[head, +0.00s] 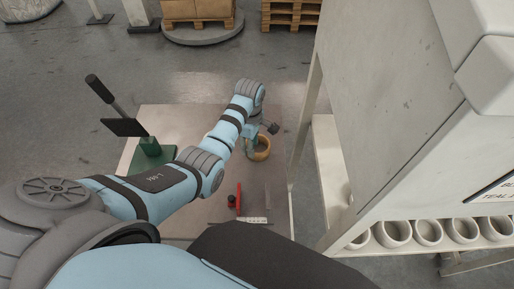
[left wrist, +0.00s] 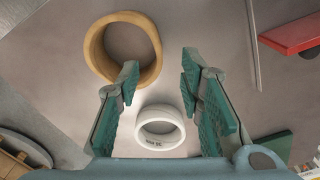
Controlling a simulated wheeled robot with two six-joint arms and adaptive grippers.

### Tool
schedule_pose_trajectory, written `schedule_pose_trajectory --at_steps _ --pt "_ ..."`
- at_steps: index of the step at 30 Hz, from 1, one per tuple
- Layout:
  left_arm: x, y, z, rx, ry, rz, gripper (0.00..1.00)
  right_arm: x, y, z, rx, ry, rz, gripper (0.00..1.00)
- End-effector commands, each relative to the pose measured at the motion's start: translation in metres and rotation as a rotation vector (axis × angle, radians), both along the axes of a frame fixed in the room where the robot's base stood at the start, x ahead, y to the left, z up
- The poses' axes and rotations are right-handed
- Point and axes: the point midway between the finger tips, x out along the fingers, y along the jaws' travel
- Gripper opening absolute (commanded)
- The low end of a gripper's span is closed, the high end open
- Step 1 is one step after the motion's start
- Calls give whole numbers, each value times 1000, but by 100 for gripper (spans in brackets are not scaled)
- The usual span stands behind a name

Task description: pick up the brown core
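The brown core (left wrist: 93,48), a tan ring, lies on the table at the upper left of the left wrist view. It also shows in the head view (head: 262,155) below my left gripper (head: 264,134), partly hidden by it. In the left wrist view my left gripper (left wrist: 160,66) is open, its green-padded fingers spread wide. The left fingertip overlaps the core's lower right edge in the picture; I cannot tell whether they touch. A white ring (left wrist: 160,146) shows between the fingers. My right gripper is not in view.
A green block (head: 152,148) with a black-handled tool (head: 108,95) stands at the table's left. A red tool (head: 238,197) and a white strip (head: 250,220) lie near its front. A pale cabinet (head: 390,110) with several white rings (head: 428,232) below borders the right.

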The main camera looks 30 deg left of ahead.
Motion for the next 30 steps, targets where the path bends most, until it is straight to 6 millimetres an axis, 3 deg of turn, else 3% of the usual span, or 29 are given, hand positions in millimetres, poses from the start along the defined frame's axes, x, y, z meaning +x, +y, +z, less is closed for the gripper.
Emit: schedule_pose_trajectory --at_steps 6,9,15,22,30 --pt "-7 -2 -41 0 3 -3 34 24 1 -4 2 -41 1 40" --pt "-6 -3 -53 0 0 -4 34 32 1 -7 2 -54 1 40" --pt "-6 -3 -52 0 -1 -6 34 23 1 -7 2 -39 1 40" --pt "-6 -4 -52 0 -1 -6 0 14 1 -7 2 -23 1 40" --pt "-6 -4 -52 0 -1 -7 0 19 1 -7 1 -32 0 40"
